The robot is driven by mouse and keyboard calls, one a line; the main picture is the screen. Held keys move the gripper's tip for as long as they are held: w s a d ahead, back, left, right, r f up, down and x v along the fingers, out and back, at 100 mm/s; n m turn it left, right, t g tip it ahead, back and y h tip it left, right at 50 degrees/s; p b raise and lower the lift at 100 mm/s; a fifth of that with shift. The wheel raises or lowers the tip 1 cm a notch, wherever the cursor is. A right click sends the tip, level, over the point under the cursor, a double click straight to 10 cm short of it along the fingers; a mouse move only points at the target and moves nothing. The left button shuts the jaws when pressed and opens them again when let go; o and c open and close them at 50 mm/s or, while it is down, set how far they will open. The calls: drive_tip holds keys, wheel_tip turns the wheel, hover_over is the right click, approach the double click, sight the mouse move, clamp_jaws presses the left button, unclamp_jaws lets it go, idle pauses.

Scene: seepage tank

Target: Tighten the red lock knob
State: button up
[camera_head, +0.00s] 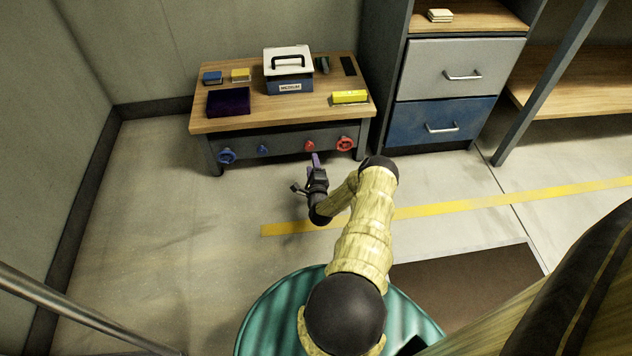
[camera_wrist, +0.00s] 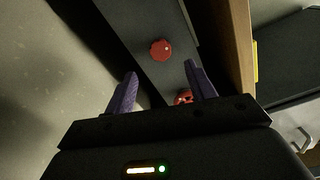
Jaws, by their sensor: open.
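A small round red knob (camera_head: 309,146), which fits the red lock knob, sits on the grey front panel of the wooden-topped bench. In the wrist view the red knob (camera_wrist: 161,50) shows beyond the fingertips, roughly centred between them across the picture. A larger red handwheel (camera_head: 345,143) is to its right on the same panel. My gripper (camera_head: 315,158) is in front of the panel, just below the knob in the head view. Its purple fingers (camera_wrist: 163,78) are apart with nothing held between them.
A blue knob (camera_head: 263,149) and blue handwheel (camera_head: 227,156) are on the panel's left. The bench top (camera_head: 310,110) holds a lidded box (camera_head: 289,70) and several small items. A drawer cabinet (camera_head: 455,75) stands to the right. Floor left of my arm is clear.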

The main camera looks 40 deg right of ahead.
drive_tip(key=p+v, duration=0.3)
drive_tip(key=v, duration=0.6)
drive_tip(key=shift+s+p, duration=0.3)
drive_tip(key=shift+p, duration=0.1)
drive_tip(key=shift+a, duration=0.15)
